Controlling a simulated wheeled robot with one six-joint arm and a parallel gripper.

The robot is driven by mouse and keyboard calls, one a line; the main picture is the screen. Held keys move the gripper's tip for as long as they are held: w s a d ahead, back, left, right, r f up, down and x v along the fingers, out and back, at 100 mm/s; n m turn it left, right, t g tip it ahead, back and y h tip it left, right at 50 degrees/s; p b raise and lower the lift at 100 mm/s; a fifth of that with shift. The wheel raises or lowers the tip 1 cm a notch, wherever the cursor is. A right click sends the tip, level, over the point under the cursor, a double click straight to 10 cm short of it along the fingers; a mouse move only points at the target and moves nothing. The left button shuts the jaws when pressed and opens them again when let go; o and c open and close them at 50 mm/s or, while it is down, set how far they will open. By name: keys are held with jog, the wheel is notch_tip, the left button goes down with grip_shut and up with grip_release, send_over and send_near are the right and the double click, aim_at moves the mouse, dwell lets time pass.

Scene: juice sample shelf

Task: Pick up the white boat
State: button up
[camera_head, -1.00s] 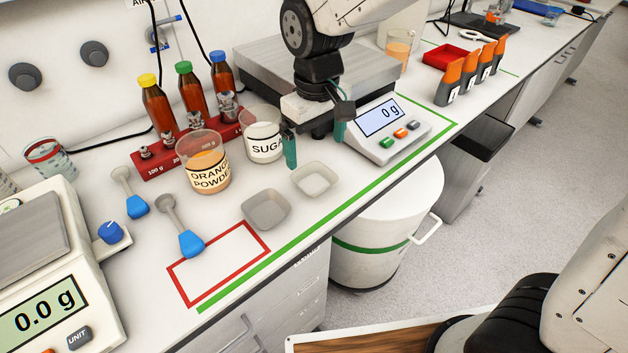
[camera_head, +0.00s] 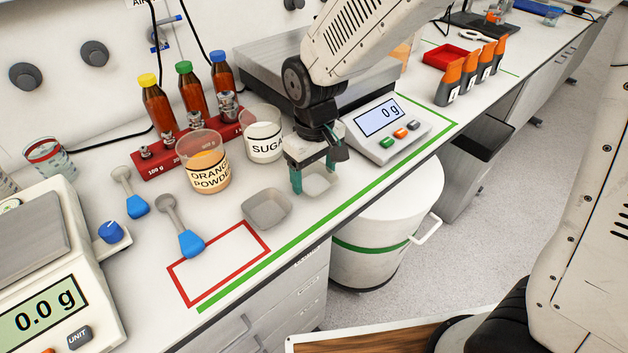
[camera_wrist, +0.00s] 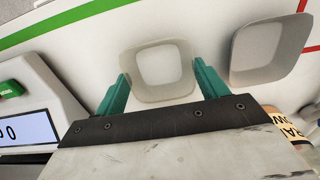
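The white boat (camera_head: 319,184), a small shallow square dish, stands on the bench near the green edge line, partly hidden by my gripper in the head view. My gripper (camera_head: 313,174) is open, with its green fingers pointing down at the boat. In the wrist view, the white boat (camera_wrist: 163,68) lies between the two fingers of my gripper (camera_wrist: 161,72), one at each side. It is not gripped. I cannot tell whether the fingers touch its rim.
A greyer boat (camera_head: 267,209) stands close to the left. Behind are the orange powder beaker (camera_head: 205,172) and sugar beaker (camera_head: 263,143). A scale with a display (camera_head: 383,124) stands to the right. A red-outlined area (camera_head: 222,262) on the left is mostly bare.

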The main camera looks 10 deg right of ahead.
jog(key=c, duration=0.3)
jog(key=shift+c, duration=0.3)
jog(key=shift+r, duration=0.15)
